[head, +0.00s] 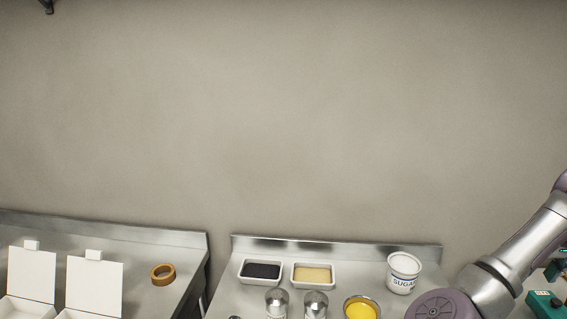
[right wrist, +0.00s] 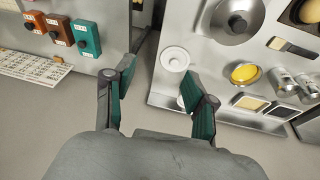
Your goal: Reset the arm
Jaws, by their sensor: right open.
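My right arm (head: 505,265) comes in from the right edge in the head view and bends at a purple-grey joint near the bottom. Its gripper is below the head view. In the right wrist view my right gripper (right wrist: 158,76) is open, with its two dark green fingers wide apart and nothing between them. The white sugar tub (right wrist: 173,60) shows beyond the gap, on the steel table; it also stands at the table's right in the head view (head: 403,275). My left arm and gripper are not in view.
A white tray of dark filling (head: 262,271), a tray of tan grains (head: 312,274), two metal shakers and a yellow-filled bowl (head: 361,309) crowd the steel table. Open white boxes (head: 94,285) and a tape roll (head: 163,274) stand left. Coloured switch boxes (right wrist: 85,37) stand on another surface.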

